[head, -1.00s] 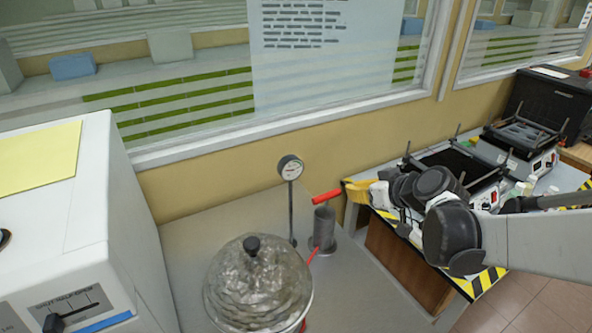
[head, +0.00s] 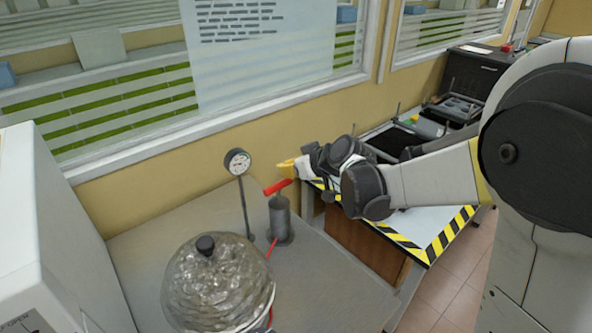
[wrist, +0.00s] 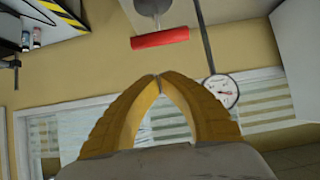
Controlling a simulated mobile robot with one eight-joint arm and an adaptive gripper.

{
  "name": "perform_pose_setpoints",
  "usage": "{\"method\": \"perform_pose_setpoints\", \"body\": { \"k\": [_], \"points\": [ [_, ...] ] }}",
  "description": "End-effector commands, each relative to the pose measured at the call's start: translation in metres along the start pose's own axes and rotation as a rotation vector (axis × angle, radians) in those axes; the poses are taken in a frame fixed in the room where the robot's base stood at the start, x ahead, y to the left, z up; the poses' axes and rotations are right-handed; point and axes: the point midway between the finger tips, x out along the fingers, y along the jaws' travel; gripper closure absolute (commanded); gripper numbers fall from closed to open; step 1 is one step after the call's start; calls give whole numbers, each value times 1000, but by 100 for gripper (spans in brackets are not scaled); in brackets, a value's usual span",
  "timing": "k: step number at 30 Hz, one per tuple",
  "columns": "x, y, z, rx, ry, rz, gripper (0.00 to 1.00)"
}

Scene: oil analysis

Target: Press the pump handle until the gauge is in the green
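The pump (head: 279,218) is a grey upright cylinder with a red handle (head: 277,187) raised at its top. The handle also shows in the wrist view (wrist: 160,38), beyond my fingertips and apart from them. My gripper (head: 283,165) has yellow fingers, just above and beside the handle in the head view. In the wrist view its fingertips (wrist: 158,77) meet with nothing between them. The round white gauge (head: 237,161) stands on a thin post left of the pump, and the wrist view shows it too (wrist: 218,92). Its needle and colours are too small to read.
A shiny, lumpy metal vessel with a black knob (head: 219,284) stands in front of the gauge. A white machine (head: 50,235) is at the left. A bench with yellow-black edging (head: 435,250) and devices stands at the right, under my arm. Windows line the back wall.

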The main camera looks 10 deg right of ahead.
Motion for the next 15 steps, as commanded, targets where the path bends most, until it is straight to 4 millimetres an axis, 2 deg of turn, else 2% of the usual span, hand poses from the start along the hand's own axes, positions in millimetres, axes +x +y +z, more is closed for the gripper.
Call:
{"method": "perform_pose_setpoints", "body": {
  "k": [2,6,15],
  "points": [
    [18,0,2,-2,0,-1,100],
    [31,0,19,0,0,0,100],
    [40,0,28,0,0,0,100]
  ]
}}
